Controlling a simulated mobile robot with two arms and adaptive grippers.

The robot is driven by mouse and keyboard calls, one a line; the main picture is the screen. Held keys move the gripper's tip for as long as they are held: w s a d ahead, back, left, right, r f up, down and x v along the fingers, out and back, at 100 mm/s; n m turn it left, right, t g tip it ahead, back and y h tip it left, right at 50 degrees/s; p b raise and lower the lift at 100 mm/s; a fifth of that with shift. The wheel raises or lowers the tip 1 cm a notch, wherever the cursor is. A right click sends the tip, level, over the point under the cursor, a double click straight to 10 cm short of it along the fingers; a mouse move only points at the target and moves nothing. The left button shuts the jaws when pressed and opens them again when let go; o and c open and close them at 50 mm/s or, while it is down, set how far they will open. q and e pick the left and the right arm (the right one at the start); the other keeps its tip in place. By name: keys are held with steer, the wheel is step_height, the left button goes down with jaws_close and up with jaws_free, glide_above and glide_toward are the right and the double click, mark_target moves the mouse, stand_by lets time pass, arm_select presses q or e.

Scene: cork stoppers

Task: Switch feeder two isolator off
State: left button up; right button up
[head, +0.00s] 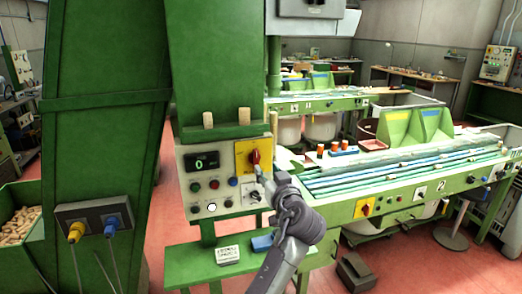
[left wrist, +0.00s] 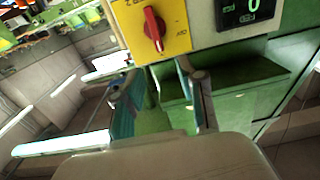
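A red rotary isolator knob (head: 254,157) sits on a yellow plate on the grey control panel of the green machine. Its handle looks close to upright. In the left wrist view the knob (left wrist: 153,28) is at the top, beyond my fingers. My left gripper (head: 259,173) is just below and in front of the knob, seemingly not touching it. In the left wrist view its two fingers (left wrist: 160,82) are apart with nothing between them. A second red knob on yellow (head: 365,207) is on the front of the bench marked 2. The lettering on the plates is too small to read surely.
The panel has a display (head: 202,162) reading 0, several push buttons and a smaller black selector (head: 254,195). Below it, a green shelf (head: 190,267) holds a white box and a blue block. Two corks (head: 244,116) stand above the panel.

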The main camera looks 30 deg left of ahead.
mark_target(257, 154)
arm_select(q)
steer(key=p+x, duration=0.1)
steer(key=x, duration=0.3)
steer(key=p+x, duration=0.1)
steer(key=x, duration=0.1)
steer(key=shift+r+p, duration=0.3)
steer(key=shift+p, duration=0.05)
steer(key=p+x, duration=0.1)
steer(key=x, duration=0.1)
steer(key=p+x, duration=0.1)
steer(key=x, duration=0.2)
steer(key=shift+w+f, duration=0.15)
steer(key=shift+f, duration=0.05)
steer(key=shift+w+a+f, duration=0.1)
steer(key=shift+w+a, duration=0.15)
steer(key=shift+a, duration=0.15)
arm_select(e)
step_height(257, 154, up, 6)
steer(key=shift+s+a+f, duration=0.1)
steer(key=shift+a, duration=0.05)
arm_select(q)
steer(key=shift+f, duration=0.1)
jaws_close()
